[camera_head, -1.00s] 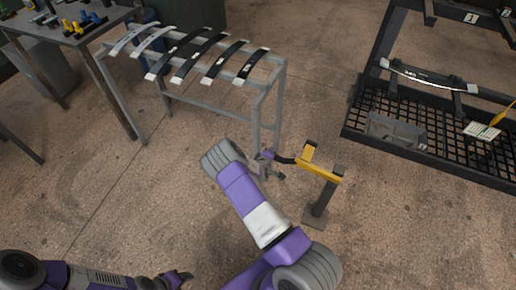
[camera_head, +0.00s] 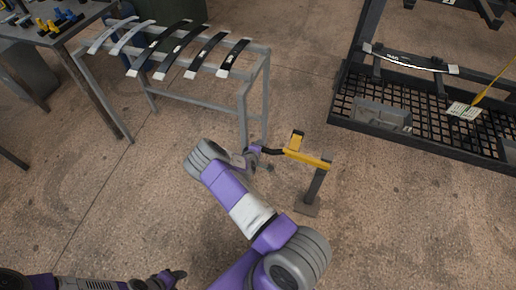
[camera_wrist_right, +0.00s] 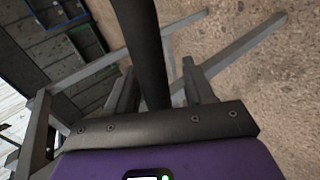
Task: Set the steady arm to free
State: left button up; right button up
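The steady arm (camera_head: 308,157) is a yellow bar on a dark upright post with a foot plate on the floor. A black curved handle reaches left from it. My right gripper (camera_head: 252,158) is at the left end of this handle. In the right wrist view the black handle (camera_wrist_right: 148,50) passes between the two fingers of my right gripper (camera_wrist_right: 160,90). A gap shows between the handle and the right finger, so the gripper looks open around it. My left gripper (camera_head: 172,279) is low at the bottom edge, its fingers too small to read.
A grey rack (camera_head: 258,75) with several black and silver leaf springs stands behind, at the upper left. A dark mesh-shelf rack (camera_head: 345,100) holds a spring and a grey bin (camera_head: 383,115) at the right. A workbench (camera_head: 60,38) is at the far left. Floor around the post is clear.

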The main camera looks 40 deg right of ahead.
jog(key=shift+r, duration=0.1)
jog(key=p+v, duration=0.3)
jog(key=v, duration=0.4)
jog(key=shift+a, duration=0.2)
jog(key=shift+s+r, duration=0.1)
